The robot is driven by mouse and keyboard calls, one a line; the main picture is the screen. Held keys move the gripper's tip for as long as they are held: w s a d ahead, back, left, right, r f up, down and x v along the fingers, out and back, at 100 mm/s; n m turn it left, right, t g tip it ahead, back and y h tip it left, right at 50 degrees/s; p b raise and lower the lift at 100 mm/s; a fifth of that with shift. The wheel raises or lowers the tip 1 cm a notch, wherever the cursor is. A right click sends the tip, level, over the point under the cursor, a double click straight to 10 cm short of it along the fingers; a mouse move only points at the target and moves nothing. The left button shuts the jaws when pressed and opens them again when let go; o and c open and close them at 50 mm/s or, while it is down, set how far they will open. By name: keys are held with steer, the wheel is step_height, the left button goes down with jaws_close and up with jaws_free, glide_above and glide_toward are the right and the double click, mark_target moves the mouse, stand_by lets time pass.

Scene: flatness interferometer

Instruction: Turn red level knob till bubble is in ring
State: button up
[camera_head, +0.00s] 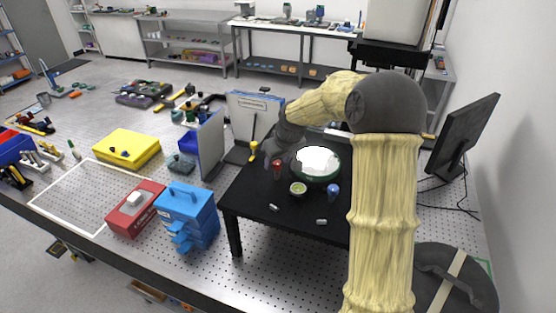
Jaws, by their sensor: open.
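The red level knob (277,168) stands upright near the left part of the black instrument platform (262,207). A round bubble level (298,188) with a yellow-green face sits in front of the white disc. The bubble and ring are too small to tell apart. A blue knob (333,191) stands to the right of the level, and a yellow knob (253,149) stands at the back left. My gripper (279,155) is open, pointing down just above or beside the red knob. I cannot tell whether its fingers surround the knob.
The white disc with a dark green rim (318,161) lies close right of my gripper. A grey upright panel (211,145) stands left of the platform. A blue toolbox (187,215) and red box (135,208) are at front left. A monitor (465,135) is at right.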

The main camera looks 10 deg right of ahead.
steer(key=b+v, duration=0.4)
steer(key=v, duration=1.3)
steer(key=shift+r+b, duration=0.2)
steer(key=shift+b, duration=0.1)
steer(key=shift+s+f, duration=0.1)
steer(key=shift+s, duration=0.05)
steer(key=s+a+f+m+g+h+b, duration=0.1)
steer(key=s+a+f+m+b, duration=0.1)
steer(key=s+f, duration=1.9)
step_height(320, 180, down, 4)
steer(key=shift+s+a+f+m+g+b, duration=0.1)
steer(key=shift+s+a+m+g+b, duration=0.2)
steer(key=shift+m+b, duration=0.5)
